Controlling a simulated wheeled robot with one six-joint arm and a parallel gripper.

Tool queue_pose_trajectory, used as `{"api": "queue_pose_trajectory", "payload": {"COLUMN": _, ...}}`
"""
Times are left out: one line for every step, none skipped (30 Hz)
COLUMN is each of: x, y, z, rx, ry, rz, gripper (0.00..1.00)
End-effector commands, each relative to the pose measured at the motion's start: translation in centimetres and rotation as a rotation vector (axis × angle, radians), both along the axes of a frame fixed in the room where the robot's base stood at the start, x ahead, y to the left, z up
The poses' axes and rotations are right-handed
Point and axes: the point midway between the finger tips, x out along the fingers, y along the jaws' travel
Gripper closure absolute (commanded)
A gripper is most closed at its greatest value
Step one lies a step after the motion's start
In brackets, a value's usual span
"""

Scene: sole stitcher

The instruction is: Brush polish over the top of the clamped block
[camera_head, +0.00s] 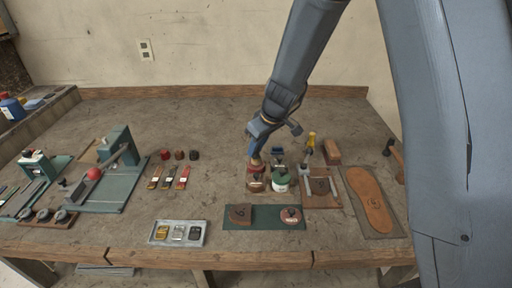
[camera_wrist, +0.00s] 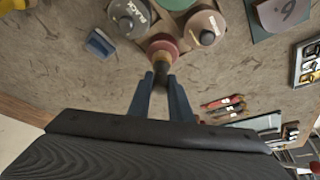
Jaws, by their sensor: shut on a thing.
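My gripper (camera_wrist: 163,88) has dark blue fingers and is shut on a short tan and dark handle (camera_wrist: 163,68). The handle stands over the red round tin (camera_wrist: 163,45); I cannot tell whether it is a brush in the tin or a knob on it. In the head view my gripper (camera_head: 256,150) is low over the red tin (camera_head: 256,167). A board (camera_head: 322,201) with a dark brown piece (camera_head: 320,186) and a metal clamp with a yellow handle (camera_head: 311,140) is to the right; it may hold the clamped block, which I cannot make out clearly.
A brown labelled tin (camera_head: 257,185), a green and white tin (camera_head: 280,184) and a black tin (camera_wrist: 130,17) crowd the red one. A reddish block (camera_head: 331,152) and a sole (camera_head: 370,205) are further right. A green mat (camera_head: 265,220) lies in front. The back of the bench is clear.

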Motion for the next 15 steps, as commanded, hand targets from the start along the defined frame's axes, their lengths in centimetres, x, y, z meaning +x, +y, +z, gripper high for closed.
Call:
{"api": "queue_pose_trajectory", "payload": {"x": 0.01, "y": 0.01, "z": -0.07, "rx": 0.0, "ry": 0.0, "rz": 0.0, "gripper": 1.0}}
{"api": "queue_pose_trajectory", "payload": {"x": 0.01, "y": 0.0, "z": -0.09, "rx": 0.0, "ry": 0.0, "rz": 0.0, "gripper": 1.0}}
{"api": "queue_pose_trajectory", "payload": {"x": 0.01, "y": 0.01, "z": -0.14, "rx": 0.0, "ry": 0.0, "rz": 0.0, "gripper": 1.0}}
{"api": "queue_pose_trajectory", "payload": {"x": 0.01, "y": 0.01, "z": -0.16, "rx": 0.0, "ry": 0.0, "rz": 0.0, "gripper": 1.0}}
{"api": "queue_pose_trajectory", "payload": {"x": 0.01, "y": 0.01, "z": -0.18, "rx": 0.0, "ry": 0.0, "rz": 0.0, "gripper": 1.0}}
{"api": "queue_pose_trajectory", "payload": {"x": 0.01, "y": 0.01, "z": -0.2, "rx": 0.0, "ry": 0.0, "rz": 0.0, "gripper": 1.0}}
{"api": "queue_pose_trajectory", "payload": {"x": 0.01, "y": 0.01, "z": -0.23, "rx": 0.0, "ry": 0.0, "rz": 0.0, "gripper": 1.0}}
{"api": "queue_pose_trajectory", "payload": {"x": 0.01, "y": 0.01, "z": -0.26, "rx": 0.0, "ry": 0.0, "rz": 0.0, "gripper": 1.0}}
{"api": "queue_pose_trajectory", "payload": {"x": 0.01, "y": 0.01, "z": -0.29, "rx": 0.0, "ry": 0.0, "rz": 0.0, "gripper": 1.0}}
{"api": "queue_pose_trajectory", "payload": {"x": 0.01, "y": 0.01, "z": -0.31, "rx": 0.0, "ry": 0.0, "rz": 0.0, "gripper": 1.0}}
{"api": "queue_pose_trajectory", "payload": {"x": 0.01, "y": 0.01, "z": -0.33, "rx": 0.0, "ry": 0.0, "rz": 0.0, "gripper": 1.0}}
{"api": "queue_pose_trajectory", "payload": {"x": 0.01, "y": 0.01, "z": -0.36, "rx": 0.0, "ry": 0.0, "rz": 0.0, "gripper": 1.0}}
{"api": "queue_pose_trajectory", "payload": {"x": 0.01, "y": 0.01, "z": -0.39, "rx": 0.0, "ry": 0.0, "rz": 0.0, "gripper": 1.0}}
{"api": "queue_pose_trajectory", "payload": {"x": 0.01, "y": 0.01, "z": -0.41, "rx": 0.0, "ry": 0.0, "rz": 0.0, "gripper": 1.0}}
{"api": "queue_pose_trajectory", "payload": {"x": 0.01, "y": 0.01, "z": -0.44, "rx": 0.0, "ry": 0.0, "rz": 0.0, "gripper": 1.0}}
